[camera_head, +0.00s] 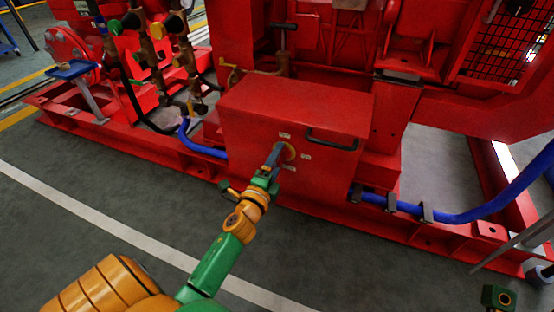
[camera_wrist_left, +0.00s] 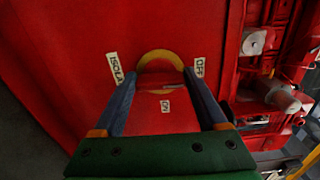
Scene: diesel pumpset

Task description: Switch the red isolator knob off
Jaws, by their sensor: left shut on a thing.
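The red isolator knob (camera_wrist_left: 160,80) sits in front of a round yellow plate (camera_wrist_left: 160,57) on the red box. My left gripper (camera_wrist_left: 160,76) is shut on the knob, with one blue-grey finger on each side of it. In the head view the left gripper (camera_head: 276,155) reaches the yellow plate (camera_head: 289,151) on the box's front face, and its fingers mostly hide the knob. An OFF label (camera_wrist_left: 200,67) is right of the plate in the wrist view, an ON label (camera_wrist_left: 165,106) is below it, and an ISOLA... label (camera_wrist_left: 115,68) is left. My right gripper's fingers do not show.
The red box (camera_head: 300,105) has a dark handle (camera_head: 332,141) right of the knob. Blue hoses (camera_head: 460,216) run along the red base frame on both sides. Brass valves (camera_head: 155,60) stand at the upper left. The grey floor (camera_head: 100,190) in front is clear.

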